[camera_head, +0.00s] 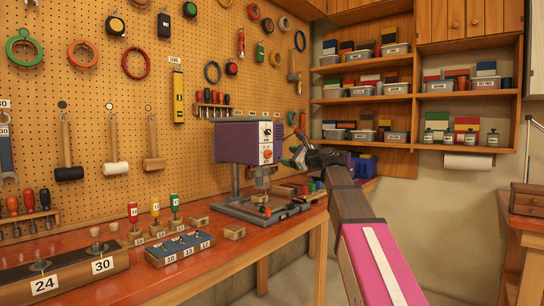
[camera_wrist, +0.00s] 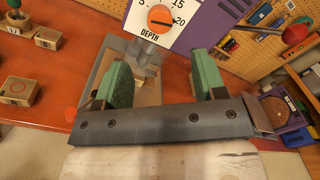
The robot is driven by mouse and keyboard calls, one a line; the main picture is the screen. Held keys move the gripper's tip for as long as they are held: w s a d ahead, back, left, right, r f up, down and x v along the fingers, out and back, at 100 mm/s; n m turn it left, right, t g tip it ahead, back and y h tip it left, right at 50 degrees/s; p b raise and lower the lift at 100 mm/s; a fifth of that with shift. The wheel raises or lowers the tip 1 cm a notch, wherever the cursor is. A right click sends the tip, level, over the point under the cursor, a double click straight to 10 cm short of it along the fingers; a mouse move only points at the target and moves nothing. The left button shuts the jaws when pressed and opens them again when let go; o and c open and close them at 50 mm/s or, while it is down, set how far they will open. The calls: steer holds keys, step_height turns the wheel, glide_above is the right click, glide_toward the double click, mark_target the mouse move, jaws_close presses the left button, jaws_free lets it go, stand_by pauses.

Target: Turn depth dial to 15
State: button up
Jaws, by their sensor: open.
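The depth dial (camera_wrist: 160,19) is a round orange knob with a dark line across it, on a white panel at the top of the wrist view. Printed 5, 15 and 20 show around it, with DEPTH below. The line lies close to level; which end is the pointer I cannot tell. In the head view the dial (camera_head: 267,154) is on the front of the purple drill press (camera_head: 233,141). My gripper (camera_wrist: 163,78) is open, its two green fingers apart with nothing between them. In the head view my gripper (camera_head: 297,157) is just right of the panel.
The drill press stands on a red-brown bench (camera_head: 225,262). A block with several numbered slots (camera_head: 180,249) and small wooden blocks (camera_head: 234,231) lie left of it. A pegboard (camera_head: 100,95) with hanging tools is behind. Shelves with bins (camera_head: 383,90) are at the back right.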

mark_target(270, 154)
steer(key=x, duration=1)
steer(key=shift+d, duration=0.1)
steer(key=c, duration=0.9)
